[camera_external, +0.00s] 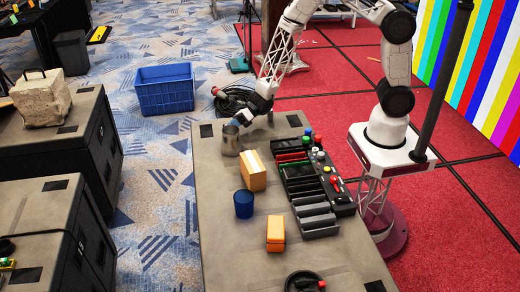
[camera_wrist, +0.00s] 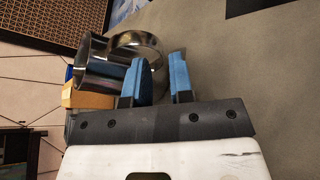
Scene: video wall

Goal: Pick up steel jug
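The steel jug (camera_external: 229,141) stands near the far left corner of the grey table (camera_external: 220,215). In the wrist view its shiny body (camera_wrist: 95,65) is left of the fingers, with its ring-shaped handle (camera_wrist: 142,38) toward them. My gripper (camera_external: 236,123) is right at the jug's upper side. In the wrist view the blue fingertips (camera_wrist: 160,62) are apart. The left finger overlaps the handle loop and the right finger is just outside it, so the handle's outer side shows in the gap. I cannot tell whether either finger touches it.
A wooden block (camera_external: 253,171), a blue cup (camera_external: 243,204) and an orange block (camera_external: 275,234) stand nearer on the table. Black trays (camera_external: 310,200) and a control panel (camera_external: 330,178) line its right side. A blue crate (camera_external: 164,88) sits on the floor.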

